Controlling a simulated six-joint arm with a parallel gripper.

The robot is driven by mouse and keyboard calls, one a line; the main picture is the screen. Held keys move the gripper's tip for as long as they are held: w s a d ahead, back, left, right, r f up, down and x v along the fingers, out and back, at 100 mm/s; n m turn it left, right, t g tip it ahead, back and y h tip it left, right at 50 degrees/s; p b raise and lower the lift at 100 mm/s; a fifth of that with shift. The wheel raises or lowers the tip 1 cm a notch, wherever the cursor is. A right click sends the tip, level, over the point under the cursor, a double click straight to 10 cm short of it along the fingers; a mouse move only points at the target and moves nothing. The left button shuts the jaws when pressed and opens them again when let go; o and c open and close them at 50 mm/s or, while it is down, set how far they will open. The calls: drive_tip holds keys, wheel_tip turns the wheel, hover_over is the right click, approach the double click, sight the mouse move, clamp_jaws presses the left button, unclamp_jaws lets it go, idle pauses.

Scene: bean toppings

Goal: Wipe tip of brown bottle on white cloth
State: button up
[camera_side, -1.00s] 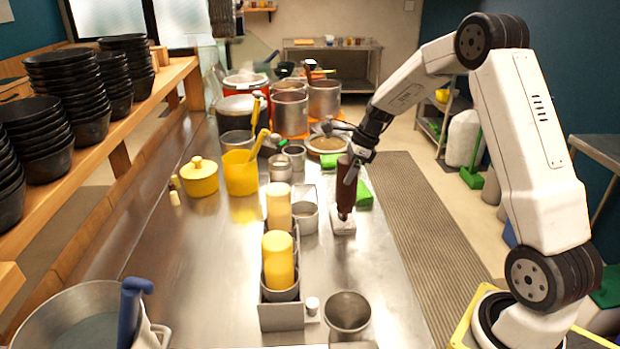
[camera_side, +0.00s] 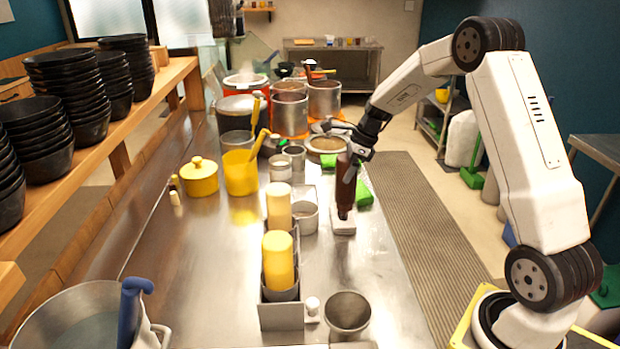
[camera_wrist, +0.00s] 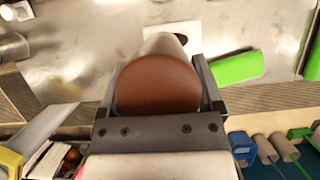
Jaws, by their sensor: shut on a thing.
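The brown bottle (camera_side: 345,188) is held tip down, close to upright, over the white cloth (camera_side: 343,226) on the steel counter. Its tip meets or nearly meets the cloth; I cannot tell if it presses on it. My gripper (camera_side: 352,166) is shut around the bottle's upper part. In the wrist view the bottle's brown round end (camera_wrist: 158,85) sits between the two fingers of my gripper (camera_wrist: 160,98). A part of the white cloth (camera_wrist: 203,42) shows beyond it. The tip is hidden in the wrist view.
A metal rack with yellow-filled containers (camera_side: 278,260) and a small metal pot (camera_side: 306,217) stand left of the cloth. A green cloth (camera_side: 363,194) lies just behind it. An empty metal cup (camera_side: 348,313) stands in front. Bare counter (camera_side: 385,265) lies to the front right.

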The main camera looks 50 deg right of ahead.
drive_tip(key=shift+w+d, duration=1.45)
drive_tip(key=shift+d, duration=0.1)
drive_tip(key=shift+r, duration=0.1)
drive_tip(key=shift+r, duration=2.95)
